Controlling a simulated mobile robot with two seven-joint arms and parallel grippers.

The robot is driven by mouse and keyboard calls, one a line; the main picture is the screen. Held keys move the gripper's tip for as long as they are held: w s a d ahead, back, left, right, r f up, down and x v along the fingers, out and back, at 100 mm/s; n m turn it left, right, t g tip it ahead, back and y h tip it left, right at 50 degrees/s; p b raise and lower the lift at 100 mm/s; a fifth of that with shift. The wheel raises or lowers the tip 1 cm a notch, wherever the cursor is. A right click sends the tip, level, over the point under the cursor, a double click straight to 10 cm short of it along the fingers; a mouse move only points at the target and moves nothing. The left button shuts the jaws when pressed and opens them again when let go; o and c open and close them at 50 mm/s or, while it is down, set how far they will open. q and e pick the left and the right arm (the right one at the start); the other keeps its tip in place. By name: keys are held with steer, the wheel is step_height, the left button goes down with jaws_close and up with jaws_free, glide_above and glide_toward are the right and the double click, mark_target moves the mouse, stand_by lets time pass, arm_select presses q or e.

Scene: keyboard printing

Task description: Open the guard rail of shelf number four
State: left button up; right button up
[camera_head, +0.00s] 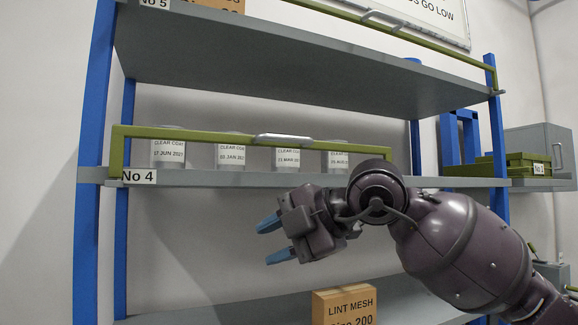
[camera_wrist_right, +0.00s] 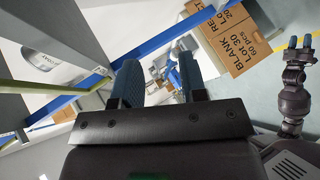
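Shelf number four (camera_head: 225,180) is the grey middle shelf with a "No 4" label. Its olive-green guard rail (camera_head: 215,134) stands upright along the front edge, with a silver handle (camera_head: 283,140) at the middle of the top bar. My right gripper (camera_head: 272,239) is below the shelf, under the handle and apart from the rail. Its blue fingers are spread and empty; they also show in the right wrist view (camera_wrist_right: 158,84). My left gripper (camera_wrist_right: 300,42) shows small at the right of that view, its blue fingertips apart; it is out of the head view.
Several clear-coat containers (camera_head: 168,153) stand behind the rail. Blue posts (camera_head: 90,140) frame the rack. Shelf number five (camera_head: 270,60) is above. A "LINT MESH" box (camera_head: 344,306) sits below on the lower shelf. A green crate (camera_head: 512,164) is at right.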

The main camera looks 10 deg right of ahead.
mark_target(290, 138)
steer(key=s+d+r+m+t+h, duration=0.1)
steer(key=d+r+m+t+h, duration=0.25)
steer(key=r, duration=0.55)
steer(key=s+d+r+m+t+h, duration=0.2)
steer(key=r+m+t, duration=0.15)
steer(key=r, duration=0.65)
steer(key=shift+n+t, duration=0.4)
steer(key=shift+n, duration=0.1)
steer(key=p+x, duration=0.1)
steer(key=x, duration=0.2)
steer(key=p+x, duration=0.1)
steer(key=x, duration=0.2)
steer(key=p+x, duration=0.1)
steer(key=x, duration=0.2)
steer(key=shift+w+d, duration=0.2)
steer(key=shift+w, duration=0.1)
steer(key=shift+w+a+f+p, duration=0.15)
steer(key=shift+w+f+p, duration=0.2)
steer(key=shift+w, duration=0.25)
steer(key=shift+c, duration=0.2)
jaws_close()
